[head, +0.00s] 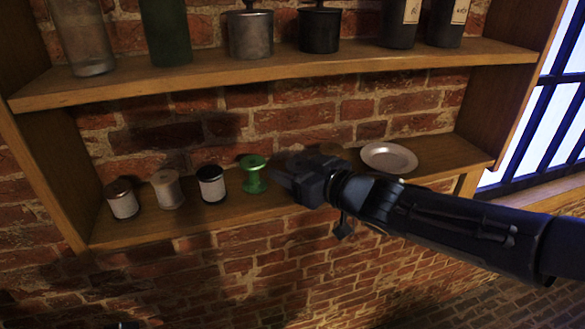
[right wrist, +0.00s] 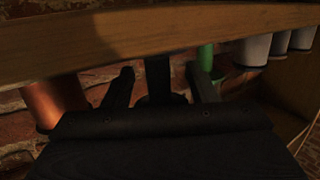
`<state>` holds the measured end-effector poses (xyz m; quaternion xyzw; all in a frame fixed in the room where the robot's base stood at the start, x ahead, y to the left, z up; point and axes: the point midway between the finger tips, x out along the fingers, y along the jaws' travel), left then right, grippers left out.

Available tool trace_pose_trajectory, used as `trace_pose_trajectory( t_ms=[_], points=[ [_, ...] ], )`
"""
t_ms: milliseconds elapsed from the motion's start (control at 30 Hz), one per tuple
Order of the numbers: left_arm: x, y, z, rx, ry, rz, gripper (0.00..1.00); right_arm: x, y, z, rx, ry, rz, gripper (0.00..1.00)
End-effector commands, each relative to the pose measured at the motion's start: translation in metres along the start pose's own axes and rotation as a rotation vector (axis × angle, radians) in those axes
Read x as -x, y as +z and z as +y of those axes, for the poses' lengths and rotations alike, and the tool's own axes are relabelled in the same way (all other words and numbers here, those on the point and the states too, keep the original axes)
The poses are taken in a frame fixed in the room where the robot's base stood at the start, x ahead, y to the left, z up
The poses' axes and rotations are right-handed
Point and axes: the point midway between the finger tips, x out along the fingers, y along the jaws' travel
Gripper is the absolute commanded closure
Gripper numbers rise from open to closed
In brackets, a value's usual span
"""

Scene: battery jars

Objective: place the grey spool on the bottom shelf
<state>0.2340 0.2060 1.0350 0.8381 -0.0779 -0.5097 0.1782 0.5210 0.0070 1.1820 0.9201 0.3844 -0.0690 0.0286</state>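My right gripper (head: 290,180) reaches in from the right to the bottom shelf (head: 120,232), just right of the green spool (head: 254,174). In the right wrist view, which looks upside down, its two fingers (right wrist: 162,80) are apart. Between them is a dark spool-shaped thing (right wrist: 158,98), with gaps at the fingertips; it seems to stand on the shelf. It is probably the grey spool, but shadow hides its colour. In the head view my gripper mostly hides it.
A brown-topped jar (head: 122,200) and a black-topped jar (head: 211,184) stand left on the bottom shelf; a pale plate (head: 388,157) lies right. A copper-coloured thing (right wrist: 55,102) is close beside my gripper. The upper shelf (head: 290,68) holds bottles and pots overhead.

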Motion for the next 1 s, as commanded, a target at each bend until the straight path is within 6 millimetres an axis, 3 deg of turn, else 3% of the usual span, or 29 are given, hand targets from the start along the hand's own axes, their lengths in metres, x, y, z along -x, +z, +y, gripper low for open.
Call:
trace_pose_trajectory(
  t_ms=[267, 700, 1000],
  points=[
    [0.004, -0.002, 0.002, 0.000, 0.000, 0.000, 0.64, 0.004, -0.006, 0.001, 0.001, 0.002, 0.000, 0.47],
    [0.024, -0.012, 0.011, 0.000, 0.000, 0.000, 0.64, 0.091, -0.007, 0.001, 0.000, 0.005, 0.001, 0.47],
    [0.030, -0.015, 0.014, 0.000, 0.000, 0.000, 0.64, 0.120, -0.005, 0.000, 0.000, 0.001, 0.000, 0.47]
  ],
)
